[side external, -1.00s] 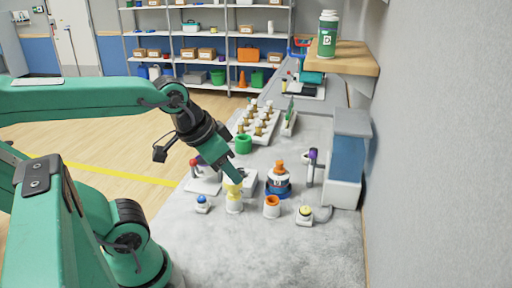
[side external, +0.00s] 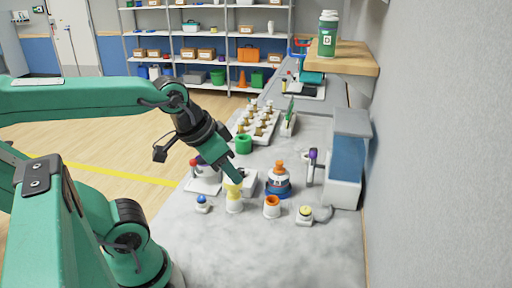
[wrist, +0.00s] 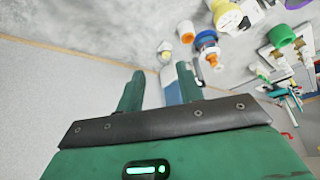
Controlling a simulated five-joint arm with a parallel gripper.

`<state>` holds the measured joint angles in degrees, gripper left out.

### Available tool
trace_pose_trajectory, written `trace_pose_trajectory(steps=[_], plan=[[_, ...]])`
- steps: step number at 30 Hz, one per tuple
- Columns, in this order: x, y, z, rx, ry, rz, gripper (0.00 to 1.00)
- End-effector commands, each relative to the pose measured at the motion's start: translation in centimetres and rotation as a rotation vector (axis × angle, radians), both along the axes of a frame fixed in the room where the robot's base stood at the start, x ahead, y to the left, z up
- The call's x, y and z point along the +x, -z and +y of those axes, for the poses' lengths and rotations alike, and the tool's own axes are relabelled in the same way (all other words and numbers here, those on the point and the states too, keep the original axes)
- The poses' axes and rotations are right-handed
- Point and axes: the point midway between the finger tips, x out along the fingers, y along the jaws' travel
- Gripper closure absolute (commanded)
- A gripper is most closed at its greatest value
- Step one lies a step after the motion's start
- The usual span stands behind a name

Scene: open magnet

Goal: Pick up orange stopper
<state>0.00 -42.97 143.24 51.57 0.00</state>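The orange stopper (side external: 279,164) sits upright in the top of a round bottle with a blue base (side external: 278,185), on the grey bench. The stopper also shows in the wrist view (wrist: 212,60), at upper right, beyond the fingers. My gripper (side external: 238,177) is to the left of the bottle, close to the yellow-topped white stand (side external: 234,196) in the side view. In the wrist view my gripper (wrist: 158,75) has its two fingers apart with nothing between them. It is apart from the stopper.
A white holder with an orange top (side external: 272,206) stands just in front of the bottle. A purple-topped stand (side external: 313,168) is to its right. A green cup (side external: 243,144) and a rack of brown-topped vials (side external: 257,122) are behind.

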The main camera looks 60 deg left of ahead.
Motion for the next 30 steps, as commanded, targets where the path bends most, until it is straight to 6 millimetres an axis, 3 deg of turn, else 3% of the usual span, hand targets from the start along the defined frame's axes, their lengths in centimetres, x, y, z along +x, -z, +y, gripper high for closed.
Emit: trace_pose_trajectory(steps=[2, 4, 17, 23, 30], plan=[[0.0, 0.0, 0.0, 0.0, 0.0, 0.0, 0.64], [0.0, 0.0, 0.0, 0.0, 0.0, 0.0, 0.54], [0.4, -0.2, 0.1, 0.005, 0.004, 0.007, 0.54], [2.0, -0.9, 0.7, 0.026, 0.025, 0.043, 0.54], [5.6, -1.9, 2.0, 0.064, 0.073, 0.114, 0.54]])
